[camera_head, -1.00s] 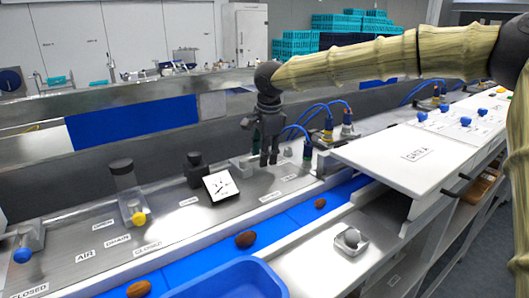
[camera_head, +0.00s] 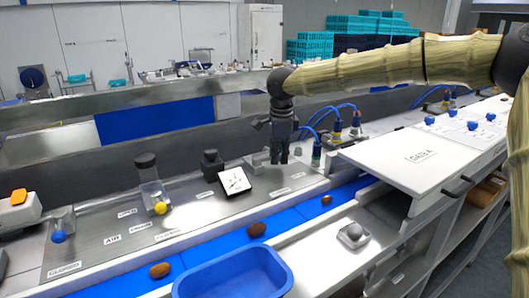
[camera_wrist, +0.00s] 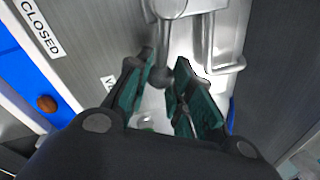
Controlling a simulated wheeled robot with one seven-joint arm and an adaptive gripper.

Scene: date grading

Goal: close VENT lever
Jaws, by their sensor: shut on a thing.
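My gripper (camera_head: 279,158) reaches down over the grey control panel (camera_head: 190,212), right of the square white dial. In the wrist view, its green-padded fingers (camera_wrist: 165,82) are closed around the end of a metal lever (camera_wrist: 164,55), which has a rounded grey tip. The lever comes from a pale metal bracket (camera_wrist: 215,68) ahead of the fingers. A label starting with "V" (camera_wrist: 108,82) is partly hidden by the left finger. A "CLOSED" label (camera_wrist: 42,28) lies at the upper left. In the head view, the gripper hides most of the lever.
The dial (camera_head: 234,180), a yellow-knobbed valve (camera_head: 160,208) and a blue-knobbed lever (camera_head: 58,236) stand left on the panel. A blue belt (camera_head: 290,218) carrying dates runs in front, with a blue tub (camera_head: 235,280) nearer. A white shelf (camera_head: 395,158) stands right.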

